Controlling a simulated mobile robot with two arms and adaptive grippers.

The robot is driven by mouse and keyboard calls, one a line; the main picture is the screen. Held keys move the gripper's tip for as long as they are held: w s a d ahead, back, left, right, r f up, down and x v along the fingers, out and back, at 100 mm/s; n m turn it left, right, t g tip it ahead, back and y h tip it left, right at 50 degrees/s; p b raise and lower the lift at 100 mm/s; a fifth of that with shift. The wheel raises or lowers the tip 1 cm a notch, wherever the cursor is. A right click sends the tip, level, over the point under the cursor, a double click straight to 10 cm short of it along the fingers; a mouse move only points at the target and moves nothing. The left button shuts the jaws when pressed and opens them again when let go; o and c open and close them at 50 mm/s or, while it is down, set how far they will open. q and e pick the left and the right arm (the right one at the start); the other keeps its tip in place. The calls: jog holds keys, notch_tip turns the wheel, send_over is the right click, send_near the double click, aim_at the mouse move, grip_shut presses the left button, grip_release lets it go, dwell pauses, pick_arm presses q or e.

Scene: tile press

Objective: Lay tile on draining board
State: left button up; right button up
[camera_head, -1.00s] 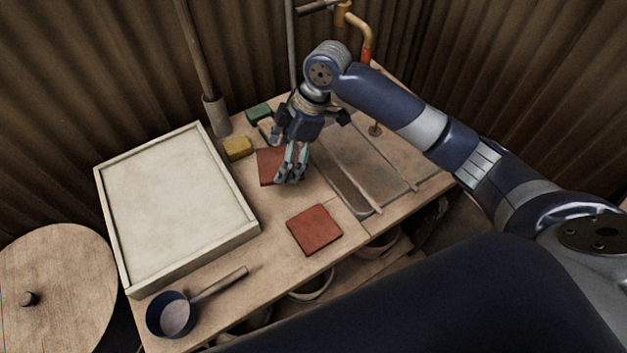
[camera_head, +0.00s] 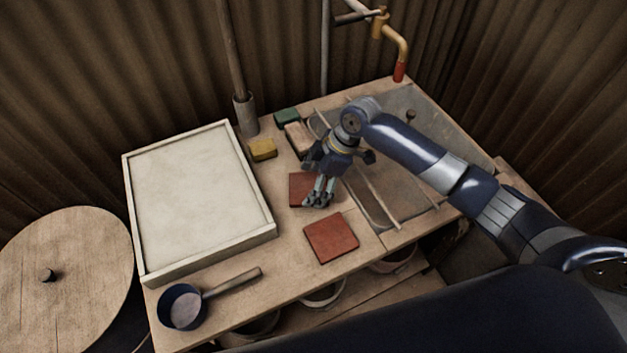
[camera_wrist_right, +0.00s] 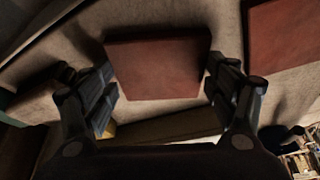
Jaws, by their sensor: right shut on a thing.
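My right gripper (camera_head: 318,197) is shut on a square red tile (camera_head: 299,184). In the right wrist view the held tile (camera_wrist_right: 158,65) spans the gap between the two fingers (camera_wrist_right: 162,92). The gripper is low over the middle of the workbench; I cannot tell whether the tile touches the wood. A second red tile (camera_head: 331,238) lies flat near the front edge and also shows in the right wrist view (camera_wrist_right: 285,45). A white board in a raised frame (camera_head: 199,198) lies on the left. A grey basin area with thin rods (camera_head: 385,205) lies on the right.
A yellow block (camera_head: 262,149), a pinkish block (camera_head: 299,137) and a green block (camera_head: 287,117) sit behind the held tile. A dark pan (camera_head: 183,308) stands front left. A brass tap (camera_head: 399,45) rises at the back. Bare wood (camera_head: 292,252) lies between board and second tile.

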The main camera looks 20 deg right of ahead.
jog(key=o, duration=1.1)
jog(key=shift+o, duration=0.7)
jog(key=v, duration=1.2)
